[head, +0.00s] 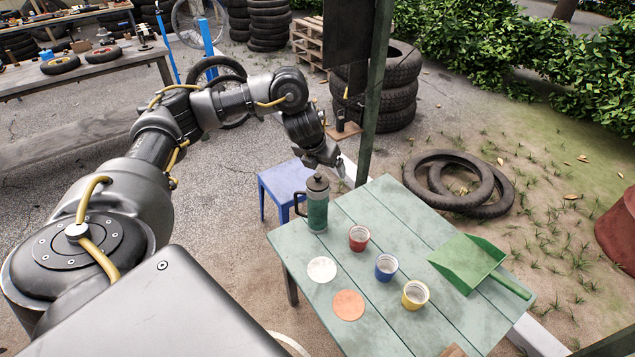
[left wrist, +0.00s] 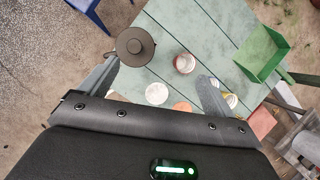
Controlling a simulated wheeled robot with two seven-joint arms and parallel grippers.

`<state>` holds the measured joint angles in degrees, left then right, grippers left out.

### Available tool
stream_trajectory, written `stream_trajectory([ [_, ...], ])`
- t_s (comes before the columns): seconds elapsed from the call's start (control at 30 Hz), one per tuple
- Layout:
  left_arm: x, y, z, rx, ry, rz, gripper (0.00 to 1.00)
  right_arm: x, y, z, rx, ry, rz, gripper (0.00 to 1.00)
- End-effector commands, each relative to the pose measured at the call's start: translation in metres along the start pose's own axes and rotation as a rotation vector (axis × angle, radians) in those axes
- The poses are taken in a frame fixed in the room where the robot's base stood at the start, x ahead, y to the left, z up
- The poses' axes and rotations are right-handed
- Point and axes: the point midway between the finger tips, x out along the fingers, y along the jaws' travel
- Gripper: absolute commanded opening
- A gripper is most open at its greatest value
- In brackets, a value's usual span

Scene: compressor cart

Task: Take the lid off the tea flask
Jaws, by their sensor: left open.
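The tea flask (head: 317,214) is green with a dark side handle and stands upright near the far-left edge of the green plank table (head: 300,262). Its dark grey lid (head: 317,182) sits on top with a small knob. In the left wrist view the lid (left wrist: 134,48) shows from above, near the tip of the left finger. My left gripper (head: 337,168) is open and empty, just above and behind the flask in the head view. Its two fingers (left wrist: 157,82) are spread wide in the left wrist view, with the lid beyond them. My right gripper is not in view.
On the table are a red cup (head: 359,239), a blue cup (head: 386,267), a yellow cup (head: 415,294), a white disc (head: 321,269), an orange disc (head: 348,305) and a green dustpan (head: 466,262). A post (head: 374,100) rises behind the table. A blue stool (head: 284,184) stands behind the flask.

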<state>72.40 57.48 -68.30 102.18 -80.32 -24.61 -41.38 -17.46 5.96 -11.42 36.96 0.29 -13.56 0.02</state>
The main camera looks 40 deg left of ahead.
Motion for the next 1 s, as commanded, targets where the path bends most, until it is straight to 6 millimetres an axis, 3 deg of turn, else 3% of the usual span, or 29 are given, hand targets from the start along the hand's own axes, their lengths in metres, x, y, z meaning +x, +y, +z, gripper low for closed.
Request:
stream_trajectory([
  [0.1, -0.013, 0.024, 0.005, 0.012, 0.019, 0.040, 0.90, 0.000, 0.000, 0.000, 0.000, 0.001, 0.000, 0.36],
  [0.3, -0.017, 0.032, 0.005, 0.018, 0.031, 0.054, 0.90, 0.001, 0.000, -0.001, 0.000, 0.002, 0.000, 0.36],
  [0.63, 0.031, 0.034, 0.002, 0.016, 0.030, 0.052, 0.90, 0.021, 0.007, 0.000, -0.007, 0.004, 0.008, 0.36],
  [1.0, 0.049, 0.037, 0.002, 0.014, 0.031, 0.053, 0.90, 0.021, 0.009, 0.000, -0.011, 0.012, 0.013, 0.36],
])
